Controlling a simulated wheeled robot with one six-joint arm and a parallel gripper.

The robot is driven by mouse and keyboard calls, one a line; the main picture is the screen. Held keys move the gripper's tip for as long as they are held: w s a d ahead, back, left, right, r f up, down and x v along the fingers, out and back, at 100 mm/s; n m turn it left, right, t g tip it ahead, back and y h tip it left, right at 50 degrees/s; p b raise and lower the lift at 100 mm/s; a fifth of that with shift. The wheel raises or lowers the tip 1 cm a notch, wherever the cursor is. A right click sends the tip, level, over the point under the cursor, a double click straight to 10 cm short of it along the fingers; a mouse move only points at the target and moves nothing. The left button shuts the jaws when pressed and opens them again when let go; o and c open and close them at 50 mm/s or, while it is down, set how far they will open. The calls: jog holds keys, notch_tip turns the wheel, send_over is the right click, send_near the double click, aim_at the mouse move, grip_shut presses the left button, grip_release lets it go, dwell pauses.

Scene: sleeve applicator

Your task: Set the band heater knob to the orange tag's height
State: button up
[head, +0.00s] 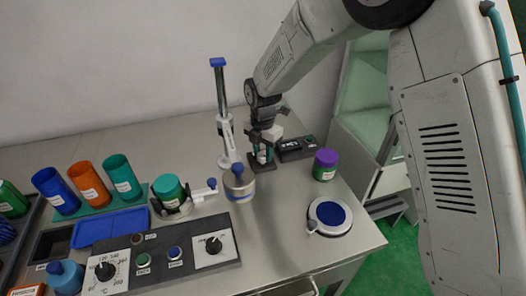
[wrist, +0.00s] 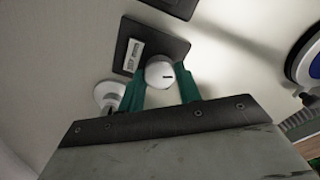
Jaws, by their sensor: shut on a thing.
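In the wrist view my gripper (wrist: 160,90) has its two green fingers shut on a white round knob (wrist: 160,72) with a short dark mark on its face. The knob stands on a dark plate (wrist: 175,45) with a white label (wrist: 132,57), too small to read. In the head view my gripper (head: 263,156) is down at this plate (head: 263,167), behind the middle of the table, and mostly hides the knob. An orange cup (head: 90,184) with a white tag stands at the left. I cannot make out a separate orange tag for certain.
A post with a blue top (head: 218,63) stands close left of my gripper. A banded pot (head: 239,184) is in front, a dark box (head: 295,149) and purple-lidded jar (head: 325,164) to the right. A dial panel (head: 165,262) lies at front left.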

aim_at(263, 154)
jog(key=n, duration=0.5)
jog(key=shift+w+r+n, duration=0.1)
jog(key=shift+w+n, duration=0.05)
jog(key=shift+n, duration=0.15)
jog(key=n, duration=0.4)
jog(key=shift+n, duration=0.4)
jog(key=o, duration=1)
notch_tip(263, 154, up, 8)
jog(key=shift+f, duration=0.15)
